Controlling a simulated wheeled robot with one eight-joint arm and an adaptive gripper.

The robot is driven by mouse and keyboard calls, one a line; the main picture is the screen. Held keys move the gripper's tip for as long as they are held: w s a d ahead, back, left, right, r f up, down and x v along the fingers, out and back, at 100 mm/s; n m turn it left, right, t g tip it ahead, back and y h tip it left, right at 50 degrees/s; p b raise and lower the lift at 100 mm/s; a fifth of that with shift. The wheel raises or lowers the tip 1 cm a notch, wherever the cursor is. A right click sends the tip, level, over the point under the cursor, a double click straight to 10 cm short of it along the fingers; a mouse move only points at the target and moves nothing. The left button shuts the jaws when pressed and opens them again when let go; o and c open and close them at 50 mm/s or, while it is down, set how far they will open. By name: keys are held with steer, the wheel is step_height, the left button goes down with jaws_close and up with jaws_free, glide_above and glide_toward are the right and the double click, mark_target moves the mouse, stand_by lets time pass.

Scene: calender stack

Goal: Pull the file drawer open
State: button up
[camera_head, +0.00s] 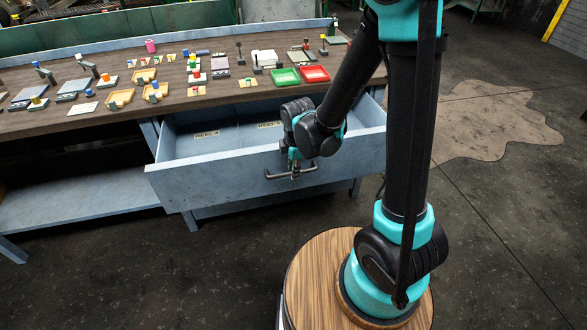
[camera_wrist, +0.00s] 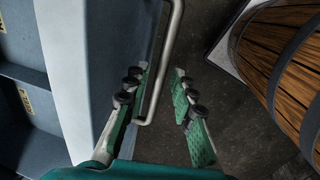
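The file drawer (camera_head: 224,180) is a blue-grey metal drawer under the workbench. It stands well out from the bench, so its inside shows, with dividers and labels. Its bar handle (camera_head: 279,176) is on the front face; the handle also shows in the wrist view (camera_wrist: 169,45). My gripper (camera_head: 294,172) is at the handle, pointing down just outside the drawer front. In the wrist view my gripper (camera_wrist: 160,75) has its two green fingers apart. The end of the handle lies between them, nearer the left finger, with a gap to the right finger.
The workbench top (camera_head: 60,131) carries many small items, including a green tray (camera_head: 286,77) and a red tray (camera_head: 314,74). A lower shelf (camera_head: 85,197) is at the left. The dark floor (camera_head: 130,265) in front of the drawer is clear up to my round wooden-topped base.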

stand_by(0.3)
steer(key=shift+s+d+r, duration=0.1)
steer(key=shift+s+r, duration=0.25)
steer(key=shift+r, duration=1.6)
steer(key=shift+s+d+r, duration=0.1)
steer(key=shift+s+r, duration=0.3)
steer(key=shift+r, duration=1.6)
steer(key=shift+s+d+r, duration=0.1)
steer(key=shift+s+r, duration=0.25)
steer(key=shift+r, duration=1.6)
steer(key=s+d+f+m, duration=0.1)
steer(key=s+d+m, duration=0.1)
steer(key=d+m, duration=0.4)
steer(key=s+d+f+m+t, duration=0.1)
steer(key=s+d+f+m, duration=0.1)
steer(key=d+m, duration=0.5)
steer(key=s+d+f+m+t, duration=0.1)
steer(key=s+d+f+m, duration=0.1)
steer(key=s+d+m, duration=0.2)
steer(key=shift+d+f+m+h, duration=0.15)
steer(key=shift+d+m, duration=0.7)
steer(key=shift+m, duration=0.2)
steer(key=shift+d+f+m+h, duration=0.1)
steer(key=shift+d+m+h, duration=0.05)
steer(key=shift+d+m, duration=0.8)
steer(key=shift+a, duration=0.2)
